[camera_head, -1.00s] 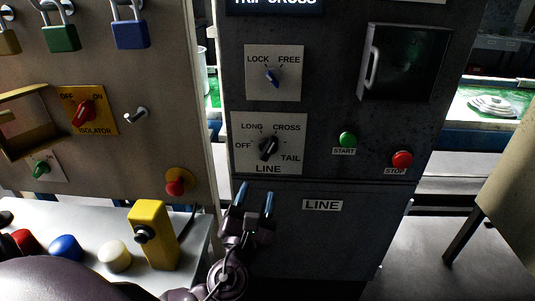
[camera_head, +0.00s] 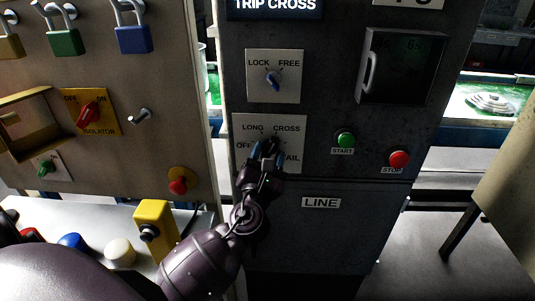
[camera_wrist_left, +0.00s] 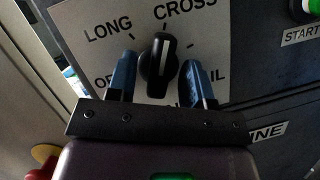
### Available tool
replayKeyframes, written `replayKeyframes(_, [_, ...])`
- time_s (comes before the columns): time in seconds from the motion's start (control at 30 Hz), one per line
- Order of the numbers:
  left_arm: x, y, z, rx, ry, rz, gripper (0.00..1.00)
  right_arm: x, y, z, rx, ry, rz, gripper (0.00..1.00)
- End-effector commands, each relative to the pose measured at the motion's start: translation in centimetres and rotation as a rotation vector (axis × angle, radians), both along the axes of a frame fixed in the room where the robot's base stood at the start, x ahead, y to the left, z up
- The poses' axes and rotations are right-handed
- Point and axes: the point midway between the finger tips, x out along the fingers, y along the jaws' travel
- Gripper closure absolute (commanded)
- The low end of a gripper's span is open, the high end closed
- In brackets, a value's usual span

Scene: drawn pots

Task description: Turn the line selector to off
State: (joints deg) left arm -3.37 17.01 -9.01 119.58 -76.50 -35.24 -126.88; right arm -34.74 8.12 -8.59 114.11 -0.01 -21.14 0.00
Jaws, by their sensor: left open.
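The line selector is a black knob with a white pointer mark on a pale plate (camera_head: 242,125) lettered OFF, LONG, CROSS and TAIL. My left gripper (camera_head: 264,148) is in front of it and covers most of the knob in the head view. In the left wrist view the knob (camera_wrist_left: 158,68) stands between the two open blue fingers, with a gap on either side. The fingers partly cover OFF and TAIL. My right gripper is not in view.
Above is a LOCK/FREE selector (camera_head: 273,82). A green START button (camera_head: 345,140) and a red STOP button (camera_head: 399,159) are to the right. A red button on a yellow base (camera_head: 178,186) and a yellow box (camera_head: 154,232) are at the left.

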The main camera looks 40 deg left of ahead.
Motion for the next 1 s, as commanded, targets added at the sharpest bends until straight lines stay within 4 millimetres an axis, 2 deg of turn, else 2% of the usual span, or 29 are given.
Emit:
replayKeyframes(0.2, [0.0,0.0,0.0,0.0,0.0,0.0,0.55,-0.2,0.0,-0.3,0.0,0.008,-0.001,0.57])
replayKeyframes(0.5, [0.0,0.0,0.0,0.0,0.0,0.0,1.0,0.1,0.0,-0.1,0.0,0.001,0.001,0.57])
replayKeyframes(0.77, [0.0,0.0,-0.1,-0.019,-0.012,0.001,1.0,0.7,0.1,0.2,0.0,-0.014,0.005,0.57])
replayKeyframes(1.0, [0.0,-0.1,-0.3,-0.118,-0.07,0.001,1.0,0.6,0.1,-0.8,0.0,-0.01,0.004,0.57])
